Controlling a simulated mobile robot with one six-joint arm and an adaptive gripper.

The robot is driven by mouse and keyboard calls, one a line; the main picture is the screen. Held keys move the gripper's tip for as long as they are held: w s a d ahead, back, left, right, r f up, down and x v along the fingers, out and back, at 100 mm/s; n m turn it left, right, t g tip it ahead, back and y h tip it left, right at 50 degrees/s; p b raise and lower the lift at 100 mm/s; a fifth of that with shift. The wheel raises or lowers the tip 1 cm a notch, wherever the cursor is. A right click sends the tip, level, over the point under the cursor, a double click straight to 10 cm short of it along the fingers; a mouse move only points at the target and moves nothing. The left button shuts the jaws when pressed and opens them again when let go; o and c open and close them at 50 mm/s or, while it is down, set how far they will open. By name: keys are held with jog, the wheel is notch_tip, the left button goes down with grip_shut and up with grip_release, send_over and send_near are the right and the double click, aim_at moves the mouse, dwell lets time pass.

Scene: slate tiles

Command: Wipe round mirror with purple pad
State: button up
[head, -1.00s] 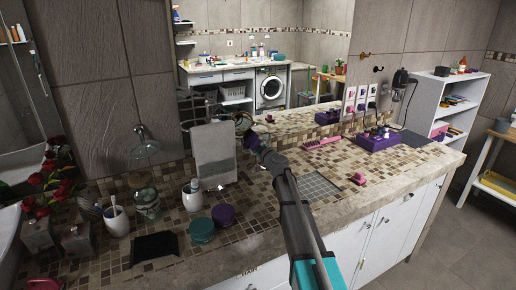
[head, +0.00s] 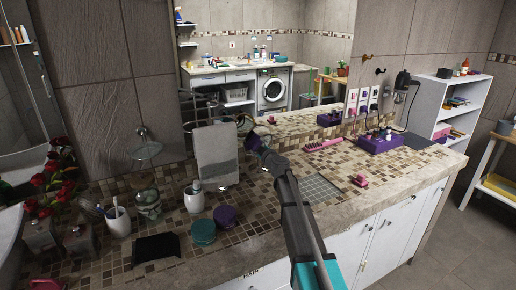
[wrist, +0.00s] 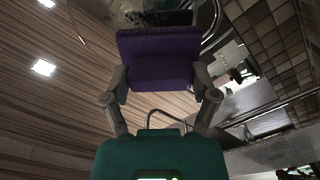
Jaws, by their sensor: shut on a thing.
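My gripper (wrist: 163,90) is shut on the purple pad (wrist: 160,60), which spans between its two fingers in the wrist view. In the head view, the pad (head: 253,142) shows as a small purple patch at the end of my arm, beside the grey towel. The round mirror (head: 244,122) is small and partly hidden there, just behind the towel and above the pad. In the wrist view, a dark mottled surface and thin curved metal edges show beyond the pad. I cannot tell whether the pad touches the mirror.
The grey towel (head: 215,158) hangs close left of my gripper. A soap dispenser (head: 194,196), a teal jar (head: 203,232) and a purple jar (head: 225,216) stand nearby. A purple tray (head: 380,142) and pink items are to the right.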

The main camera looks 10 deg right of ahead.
jog(key=shift+x, duration=0.95)
dwell(0.3)
jog(key=shift+d, duration=0.1)
jog(key=shift+w+d, duration=0.2)
jog(key=shift+d, duration=0.65)
jog(key=shift+w+d, duration=0.25)
jog(key=shift+d, duration=0.65)
jog(key=shift+d, duration=0.1)
jog(key=shift+w+d, duration=0.3)
jog(key=shift+d, duration=0.5)
jog(key=shift+w+d, duration=0.35)
jog(key=shift+d, duration=0.5)
jog(key=shift+a, duration=0.15)
jog(key=shift+s+a, duration=0.3)
jog(key=shift+a, duration=0.55)
jog(key=shift+s+a, duration=0.3)
jog(key=shift+a, duration=0.5)
